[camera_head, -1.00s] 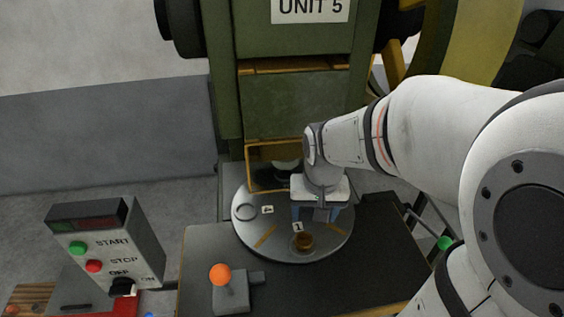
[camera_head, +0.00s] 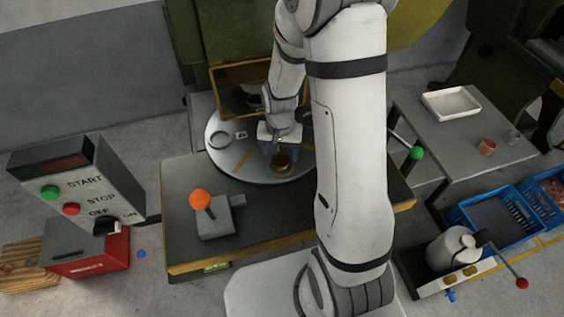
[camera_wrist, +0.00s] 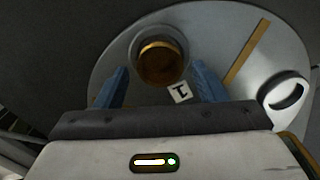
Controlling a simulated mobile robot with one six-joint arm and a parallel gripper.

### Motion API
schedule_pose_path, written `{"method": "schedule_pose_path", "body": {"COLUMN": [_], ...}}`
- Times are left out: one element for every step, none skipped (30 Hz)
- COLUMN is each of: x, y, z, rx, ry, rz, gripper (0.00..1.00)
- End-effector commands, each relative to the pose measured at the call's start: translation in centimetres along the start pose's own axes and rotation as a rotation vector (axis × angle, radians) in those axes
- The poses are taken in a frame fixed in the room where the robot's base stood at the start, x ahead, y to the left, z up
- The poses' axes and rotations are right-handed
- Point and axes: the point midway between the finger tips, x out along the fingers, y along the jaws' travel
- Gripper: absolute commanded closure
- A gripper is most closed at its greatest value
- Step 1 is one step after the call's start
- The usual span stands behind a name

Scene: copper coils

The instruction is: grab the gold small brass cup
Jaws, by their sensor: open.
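The gold small brass cup (camera_head: 281,160) stands on a round grey turntable (camera_head: 232,158) at the foot of the green machine. In the wrist view the cup (camera_wrist: 160,62) is upright with its open mouth showing, just past the fingertips and roughly centred between them. My gripper (camera_wrist: 163,82) is open, with blue fingers on either side and nothing between them. In the head view my gripper (camera_head: 280,148) is right above and behind the cup, close to it. I cannot tell the exact height gap.
A label with "1" (camera_wrist: 180,93) lies beside the cup. An orange-knobbed lever (camera_head: 214,220) stands on the dark table in front. A control box (camera_head: 75,190) is at left. A white tray (camera_head: 451,103), small cups and blue crates (camera_head: 500,214) are at right.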

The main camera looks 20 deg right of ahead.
Motion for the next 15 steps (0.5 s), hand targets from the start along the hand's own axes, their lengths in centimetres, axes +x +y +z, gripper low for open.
{"method": "schedule_pose_path", "body": {"x": [0.8, 1.1, 1.4, 1.6, 1.8, 1.9, 2.0, 2.0, 2.0, 2.0, 2.0, 1.9, 1.9, 1.9, 1.9], "y": [0.0, 0.0, 0.0, 0.0, 0.0, 0.0, 0.0, 0.0, -0.1, -0.1, -0.1, -0.1, -0.1, -0.1, -0.1], "z": [0.1, 0.0, 0.0, 0.0, 0.0, 0.0, 0.0, 0.0, 0.0, 0.0, 0.0, 0.0, 0.0, 0.0, 0.0], "rx": [0.0, -0.001, -0.001, -0.001, -0.001, -0.001, -0.001, -0.001, -0.001, -0.001, -0.001, -0.001, -0.002, -0.002, -0.002], "ry": [-0.004, -0.003, -0.002, -0.002, -0.001, 0.0, 0.0, 0.001, 0.001, 0.001, 0.001, 0.001, 0.001, 0.001, 0.001], "rz": [0.002, 0.001, 0.001, 0.001, 0.001, 0.0, 0.0, 0.0, 0.0, 0.0, 0.0, 0.0, 0.0, 0.0, 0.0], "gripper": [0.36, 0.36, 0.36, 0.36, 0.36, 0.36, 0.36, 0.36, 0.36, 0.36, 0.36, 0.36, 0.38, 0.4, 0.43]}}
